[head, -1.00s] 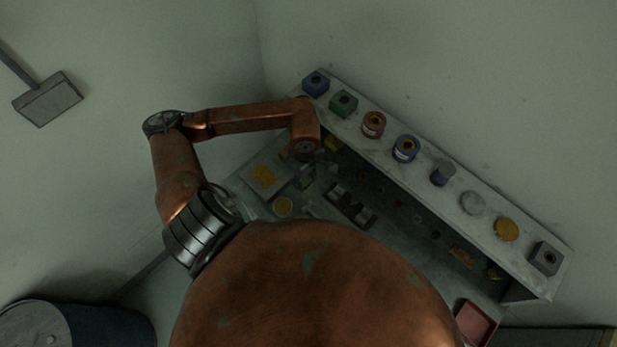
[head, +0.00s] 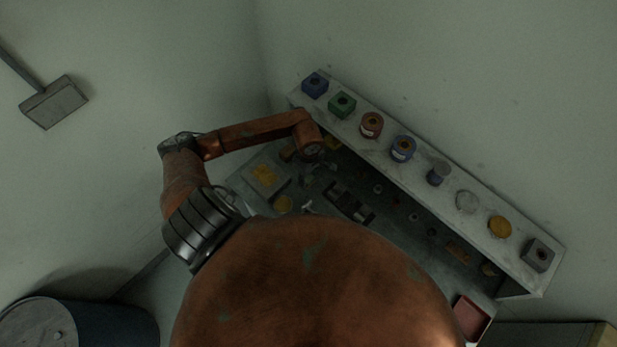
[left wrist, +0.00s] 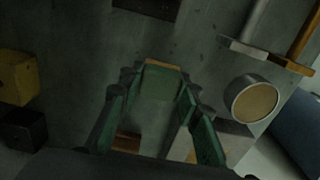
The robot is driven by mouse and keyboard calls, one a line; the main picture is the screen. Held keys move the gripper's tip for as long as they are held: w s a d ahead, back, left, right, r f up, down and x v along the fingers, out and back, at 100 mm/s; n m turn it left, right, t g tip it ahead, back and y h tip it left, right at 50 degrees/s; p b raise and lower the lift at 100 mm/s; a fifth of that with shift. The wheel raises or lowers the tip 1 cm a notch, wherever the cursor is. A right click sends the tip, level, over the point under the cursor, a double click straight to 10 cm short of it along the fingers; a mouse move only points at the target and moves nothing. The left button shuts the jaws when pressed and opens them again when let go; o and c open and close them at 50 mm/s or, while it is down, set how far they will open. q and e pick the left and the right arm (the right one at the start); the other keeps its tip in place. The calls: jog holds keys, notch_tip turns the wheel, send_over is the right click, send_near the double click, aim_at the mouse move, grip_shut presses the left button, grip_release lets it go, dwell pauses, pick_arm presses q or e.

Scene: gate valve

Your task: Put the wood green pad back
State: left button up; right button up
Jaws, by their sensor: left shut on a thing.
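In the left wrist view the green pad with a wood-coloured edge (left wrist: 163,80) sits between the fingertips of my left gripper (left wrist: 159,95). The green fingers are shut on its two sides. The grey worktop lies beneath; I cannot tell whether the pad touches it. In the head view my left gripper (head: 312,174) is small and dark over the worktop, below the shelf's left end, and the pad cannot be made out there. My right gripper does not show.
A shelf (head: 470,187) holds several spools and blocks along the worktop's back. A round tan-topped tin (left wrist: 254,102) and two hammer-like tools (left wrist: 250,35) lie right of the gripper. A yellow block (left wrist: 18,77) is at left.

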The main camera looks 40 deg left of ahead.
aim_at(308, 178)
pick_arm(q)
jog(key=shift+f, duration=0.1)
jog(key=o, duration=1.1)
jog(key=shift+w+r, duration=0.1)
jog(key=shift+r, duration=0.4)
notch_tip(308, 178, up, 11)
jog(key=b, duration=0.2)
jog(key=shift+r+b, duration=0.15)
jog(key=shift+b, duration=0.2)
